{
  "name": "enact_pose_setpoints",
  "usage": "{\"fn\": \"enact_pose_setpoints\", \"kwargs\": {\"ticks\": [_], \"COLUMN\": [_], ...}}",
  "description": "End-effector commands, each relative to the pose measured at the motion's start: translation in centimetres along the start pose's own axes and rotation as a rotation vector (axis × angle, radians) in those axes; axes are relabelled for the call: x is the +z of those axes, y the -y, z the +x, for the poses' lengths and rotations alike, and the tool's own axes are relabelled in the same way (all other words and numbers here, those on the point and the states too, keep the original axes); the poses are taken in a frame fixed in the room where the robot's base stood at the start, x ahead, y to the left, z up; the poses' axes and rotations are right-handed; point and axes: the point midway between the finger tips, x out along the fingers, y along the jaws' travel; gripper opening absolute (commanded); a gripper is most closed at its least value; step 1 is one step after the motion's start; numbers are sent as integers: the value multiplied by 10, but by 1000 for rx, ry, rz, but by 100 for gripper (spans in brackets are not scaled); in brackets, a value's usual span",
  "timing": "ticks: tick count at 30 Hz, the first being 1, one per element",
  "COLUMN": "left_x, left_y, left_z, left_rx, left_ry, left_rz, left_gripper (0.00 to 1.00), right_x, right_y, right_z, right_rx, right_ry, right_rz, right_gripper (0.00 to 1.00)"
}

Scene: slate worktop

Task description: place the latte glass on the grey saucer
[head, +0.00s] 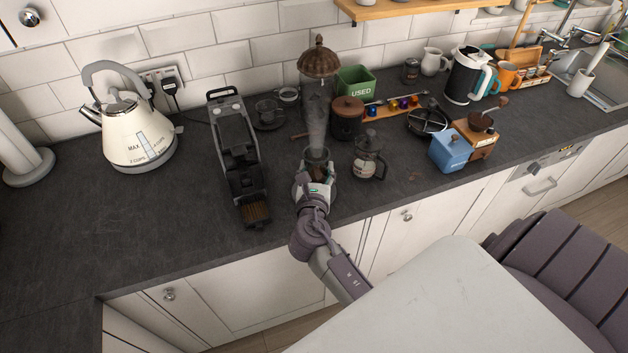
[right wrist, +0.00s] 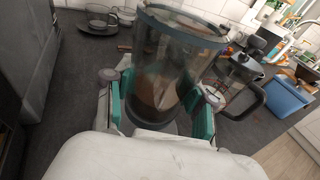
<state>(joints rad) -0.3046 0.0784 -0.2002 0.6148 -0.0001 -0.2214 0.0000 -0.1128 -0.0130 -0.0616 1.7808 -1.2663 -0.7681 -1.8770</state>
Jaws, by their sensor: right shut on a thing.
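My right gripper (head: 316,176) is shut on a clear glass, seemingly the latte glass (head: 317,158), with brown contents low inside. In the right wrist view the glass (right wrist: 165,70) fills the middle, wide mouth up, slightly tilted in the picture, between the teal pads of my right gripper (right wrist: 162,108). Whether its base touches the worktop cannot be told. A dark grey saucer (head: 268,126) lies behind and to the left, with a clear cup (head: 267,110) on it. The saucer (right wrist: 98,31) also shows at the upper left of the right wrist view. My left gripper is not in view.
A black coffee machine (head: 238,155) stands left of my right gripper. A tall translucent object with a brown ribbed top (head: 318,58) stands behind it. A French press (head: 369,158) and blue box (head: 450,150) are to the right. The worktop's left front is clear.

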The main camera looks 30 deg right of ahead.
Motion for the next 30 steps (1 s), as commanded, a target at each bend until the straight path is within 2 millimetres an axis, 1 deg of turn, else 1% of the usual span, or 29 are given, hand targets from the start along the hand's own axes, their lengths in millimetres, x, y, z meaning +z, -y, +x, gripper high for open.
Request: {"fn": "enact_pose_setpoints", "kwargs": {"ticks": [1, 5, 10, 13, 21, 25, 26, 27, 30], "left_x": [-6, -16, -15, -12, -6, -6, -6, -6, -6], "left_y": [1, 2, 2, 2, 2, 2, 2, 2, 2], "left_z": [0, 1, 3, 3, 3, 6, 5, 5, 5], "left_rx": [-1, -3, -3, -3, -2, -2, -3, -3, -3], "left_ry": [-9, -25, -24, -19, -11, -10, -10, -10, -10], "left_rz": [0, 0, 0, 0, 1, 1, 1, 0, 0], "left_gripper": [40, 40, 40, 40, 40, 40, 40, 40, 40], "right_x": [-2, -8, -33, -41, -43, -46, -46, -46, -46], "right_y": [-4, -8, -7, -7, -7, -7, -7, -7, -7], "right_z": [2, 4, 7, 9, 9, 10, 9, 9, 9], "right_rx": [1, 0, 0, 1, 1, 0, 0, 0, 0], "right_ry": [1, 1, -1, 1, 2, 2, 1, 1, 0], "right_rz": [1, -1, -3, -2, 0, -1, -1, -1, -1], "right_gripper": [10, 10, 10, 10, 10, 10, 58, 65, 80]}}
